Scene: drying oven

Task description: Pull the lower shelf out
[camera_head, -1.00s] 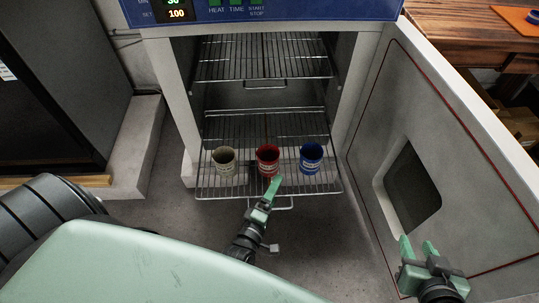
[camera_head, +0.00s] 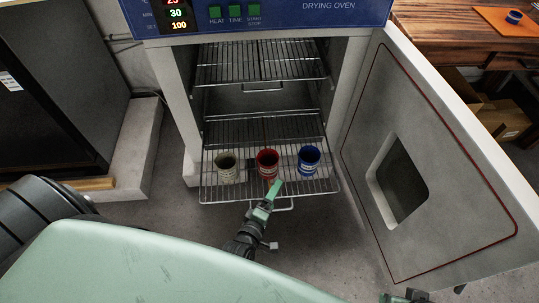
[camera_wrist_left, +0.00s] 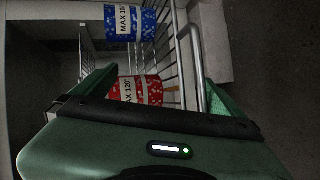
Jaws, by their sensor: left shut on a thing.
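The lower shelf (camera_head: 222,196) is a wire rack sticking out of the front of the oven. It carries a grey-beige cup (camera_head: 226,168), a red cup (camera_head: 267,164) and a blue cup (camera_head: 309,159), all upright in a row. My left gripper (camera_head: 273,190) is at the middle of its front edge, shut on the shelf's handle (camera_head: 286,208). In the left wrist view the handle bar (camera_wrist_left: 196,60) runs between the fingers, with the red cup (camera_wrist_left: 140,90) and blue cup (camera_wrist_left: 132,22) behind. My right gripper (camera_head: 405,297) is mostly cut off at the bottom edge.
The upper shelf (camera_head: 260,65) sits inside the drying oven (camera_head: 290,15). The oven door (camera_head: 430,160) stands open on the right. A dark cabinet (camera_head: 60,110) on a pale plinth stands on the left. The floor before the shelf is bare.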

